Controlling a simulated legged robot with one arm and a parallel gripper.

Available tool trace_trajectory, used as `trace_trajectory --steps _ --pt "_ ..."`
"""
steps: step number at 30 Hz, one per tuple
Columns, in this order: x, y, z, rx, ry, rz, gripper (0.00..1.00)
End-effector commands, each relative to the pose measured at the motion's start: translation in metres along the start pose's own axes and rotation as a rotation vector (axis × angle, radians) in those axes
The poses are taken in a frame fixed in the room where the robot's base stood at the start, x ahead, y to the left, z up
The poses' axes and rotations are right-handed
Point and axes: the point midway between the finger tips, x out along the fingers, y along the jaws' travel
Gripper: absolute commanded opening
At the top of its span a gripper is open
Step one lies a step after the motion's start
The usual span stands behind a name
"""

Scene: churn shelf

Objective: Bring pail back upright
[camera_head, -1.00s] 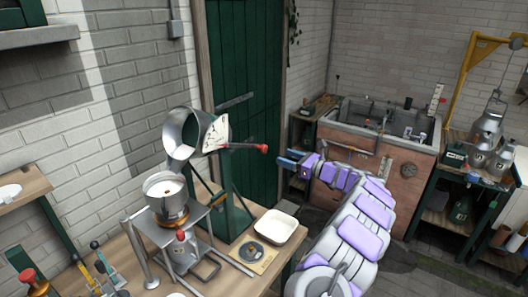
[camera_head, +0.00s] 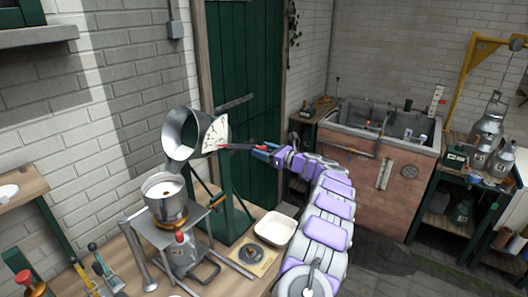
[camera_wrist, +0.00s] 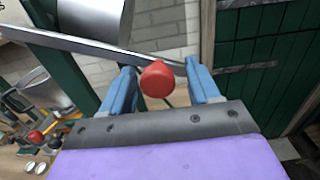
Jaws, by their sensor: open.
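The metal pail (camera_head: 183,135) is tipped on a green stand, its open mouth facing down and left above a smaller pot (camera_head: 165,188). A pale dial plate (camera_head: 216,133) is on its side. A lever (camera_head: 236,146) runs from the pail to a red knob, which shows in the wrist view (camera_wrist: 158,79). My gripper (camera_head: 268,151) is open at the lever's end. In the wrist view its blue fingers (camera_wrist: 162,88) stand on either side of the knob without clearly gripping it. The pail's lower wall (camera_wrist: 92,18) shows at the top there.
The workbench below holds a white tray (camera_head: 275,228), a round weight-like disc (camera_head: 249,253) and several coloured-handled tools at the left. A brick sink (camera_head: 375,160) and a shelf with metal cans (camera_head: 486,145) stand to the right. Open floor lies between.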

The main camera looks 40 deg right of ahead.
Motion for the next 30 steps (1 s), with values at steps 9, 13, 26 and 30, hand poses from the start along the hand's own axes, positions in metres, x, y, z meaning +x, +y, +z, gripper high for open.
trace_trajectory --steps 9,13,26,30 --pt "-0.0002 -0.0002 -0.0003 0.000 0.000 0.000 0.32" --pt "-0.0003 -0.0008 -0.0005 0.000 0.000 -0.001 0.20" --pt "-0.0012 -0.0030 -0.0009 0.001 0.000 -0.003 0.00" --pt "-0.0012 -0.0024 -0.0018 0.010 0.000 -0.003 0.00"
